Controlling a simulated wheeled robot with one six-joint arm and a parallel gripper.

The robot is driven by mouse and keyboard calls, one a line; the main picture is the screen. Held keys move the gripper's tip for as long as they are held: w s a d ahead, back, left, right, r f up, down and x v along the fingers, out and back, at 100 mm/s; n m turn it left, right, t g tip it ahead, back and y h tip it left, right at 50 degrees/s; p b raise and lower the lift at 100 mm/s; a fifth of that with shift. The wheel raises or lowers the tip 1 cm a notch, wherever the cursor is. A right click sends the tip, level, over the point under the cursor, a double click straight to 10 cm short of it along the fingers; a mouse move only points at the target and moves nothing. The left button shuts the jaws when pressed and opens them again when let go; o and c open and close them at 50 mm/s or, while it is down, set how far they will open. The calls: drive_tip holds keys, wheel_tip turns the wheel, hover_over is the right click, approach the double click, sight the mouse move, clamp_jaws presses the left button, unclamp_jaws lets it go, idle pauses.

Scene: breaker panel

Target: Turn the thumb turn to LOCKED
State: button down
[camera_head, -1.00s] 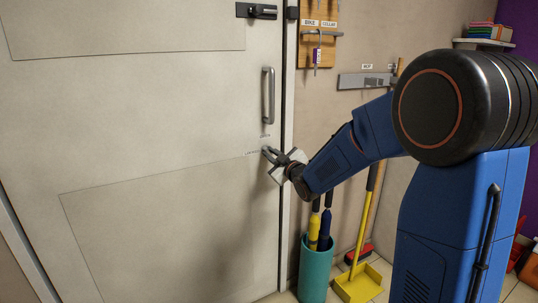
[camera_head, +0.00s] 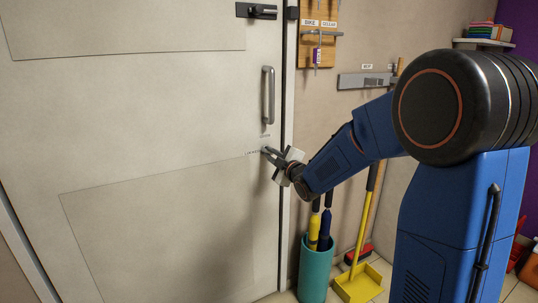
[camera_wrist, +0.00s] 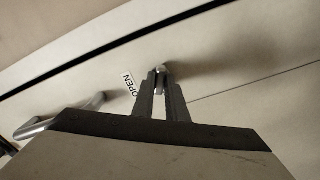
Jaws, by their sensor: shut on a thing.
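The thumb turn (camera_wrist: 161,71) sits on the white door (camera_head: 150,120), below the pull handle. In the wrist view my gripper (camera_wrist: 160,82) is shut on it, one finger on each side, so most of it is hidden. In the head view my gripper (camera_head: 269,152) reaches the door from the right at the same spot. An OPEN label (camera_wrist: 119,88) lies beside the fingers in the wrist view. A second small label (camera_head: 253,153) lies left of the fingertips in the head view, too small to read surely.
The pull handle (camera_head: 268,95) is close above my gripper. A black latch (camera_head: 257,11) is at the door's top. Right of the door are a teal bin (camera_head: 316,270) with umbrellas, a yellow dustpan (camera_head: 358,285) and a key board (camera_head: 318,35).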

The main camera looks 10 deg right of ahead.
drive_tip(key=shift+n, duration=0.8)
drive_tip(key=shift+n, duration=2.4)
drive_tip(key=c, duration=1.7)
unclamp_jaws()
drive_tip(key=shift+o, duration=0.2)
